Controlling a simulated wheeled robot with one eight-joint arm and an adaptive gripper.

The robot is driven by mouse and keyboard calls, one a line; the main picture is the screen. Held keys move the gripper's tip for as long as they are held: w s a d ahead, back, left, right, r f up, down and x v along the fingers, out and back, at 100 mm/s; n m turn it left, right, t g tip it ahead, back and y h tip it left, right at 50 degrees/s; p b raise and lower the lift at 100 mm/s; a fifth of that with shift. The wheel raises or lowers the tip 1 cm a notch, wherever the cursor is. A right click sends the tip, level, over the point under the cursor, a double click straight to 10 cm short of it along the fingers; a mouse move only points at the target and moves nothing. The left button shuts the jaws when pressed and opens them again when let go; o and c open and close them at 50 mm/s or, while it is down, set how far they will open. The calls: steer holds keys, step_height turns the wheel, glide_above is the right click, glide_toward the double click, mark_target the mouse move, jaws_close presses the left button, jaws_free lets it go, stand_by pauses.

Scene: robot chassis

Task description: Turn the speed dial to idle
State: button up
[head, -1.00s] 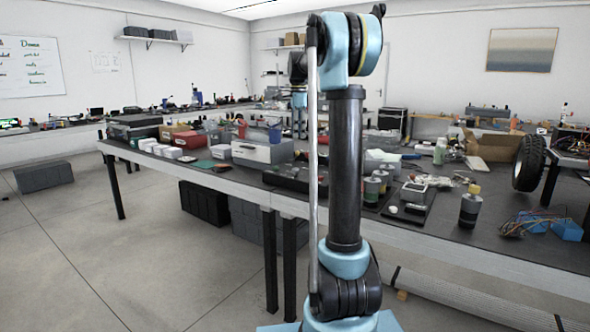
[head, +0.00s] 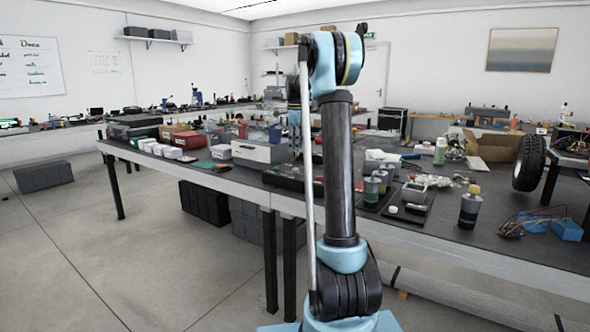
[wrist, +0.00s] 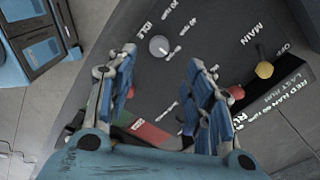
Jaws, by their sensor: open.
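In the wrist view, a round light-grey dial (wrist: 158,46) sits on a dark control panel (wrist: 205,25). White markings surround it, with the word IDLE close to its upper left in the picture. The dial's pointer is too small to read. My gripper (wrist: 161,59) is open and empty. Its two blue-padded fingers stand on either side below the dial in the picture, with the dial showing between and beyond the tips. I see no contact with the dial. The head view shows my arm, but not the gripper or the dial clearly.
In the wrist view, a yellow knob (wrist: 264,69) by the MAIN and OFF labels and a red knob (wrist: 236,91) are right of the fingers. A red-green strip (wrist: 143,130) lies below. In the head view, a cluttered long workbench (head: 440,232) stands ahead.

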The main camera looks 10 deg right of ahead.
mark_target(295, 169)
step_height(295, 169, down, 10)
steer(key=shift+r, duration=0.1)
stand_by(0.4)
steer(key=c, duration=1.1)
